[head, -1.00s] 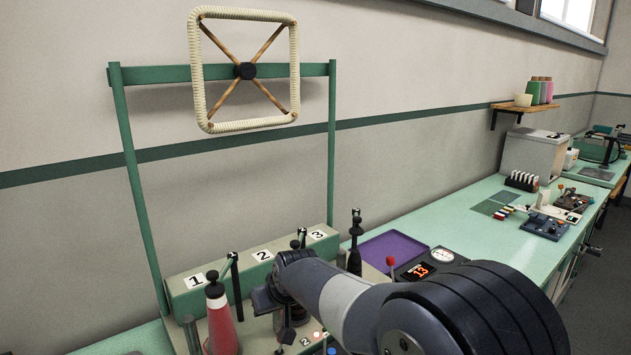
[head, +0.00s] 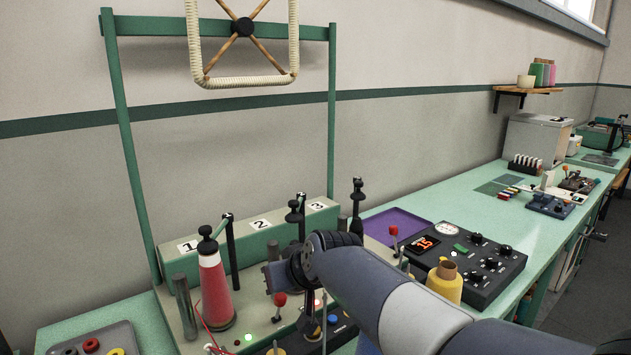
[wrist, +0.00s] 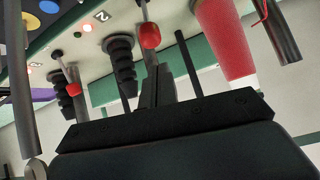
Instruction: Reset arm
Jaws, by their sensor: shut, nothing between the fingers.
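My gripper (wrist: 158,90) shows in the wrist view as two dark fingers pressed together, with nothing between them. It is over the threading stand, with red-knobbed levers (wrist: 150,36) and black ribbed posts (wrist: 120,62) beyond the fingers. A red cone of yarn (wrist: 224,38) is to the right in that view. In the head view my arm reaches in from the lower right, and its wrist hangs over the stand's panel; the fingertips are hard to make out there. The red cone (head: 214,290) stands upright left of my wrist, apart from it.
A green frame (head: 126,150) with a wrapped square hoop (head: 240,82) rises behind the numbered block (head: 258,236). A control box (head: 490,270) with a red display, a yellow spool (head: 444,282) and a purple tray (head: 392,226) are to the right. The bench beyond has free room.

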